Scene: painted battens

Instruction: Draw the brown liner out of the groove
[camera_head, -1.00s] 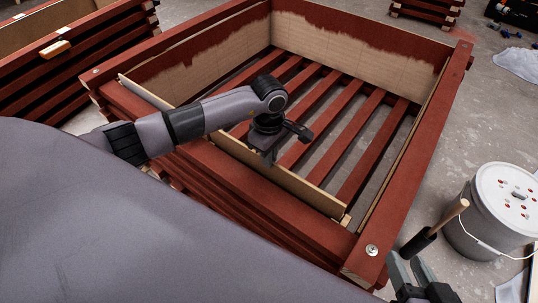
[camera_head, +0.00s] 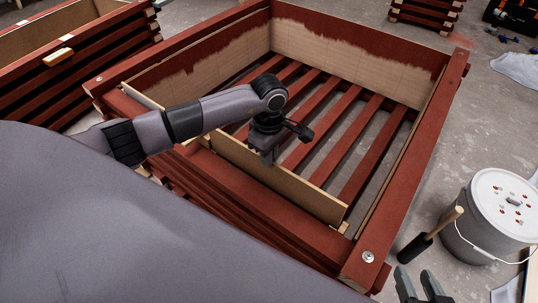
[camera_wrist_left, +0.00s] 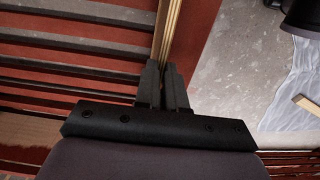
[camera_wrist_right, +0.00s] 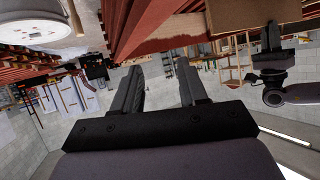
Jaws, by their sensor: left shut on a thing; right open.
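The brown liner (camera_head: 308,192) is a thin tan-brown board standing along the inside of the near wall of the red slatted crate (camera_head: 415,175). My left gripper (camera_head: 267,155) is above its middle, shut on its top edge. In the left wrist view the fingers (camera_wrist_left: 163,92) pinch the liner's thin edge (camera_wrist_left: 171,38). A narrow gap shows between the liner and the near rail. The groove itself is mostly hidden behind the liner and my arm. My right gripper (camera_head: 420,287) is open and empty outside the crate's near right corner; it also shows in the right wrist view (camera_wrist_right: 160,88).
The crate's slatted interior is empty.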

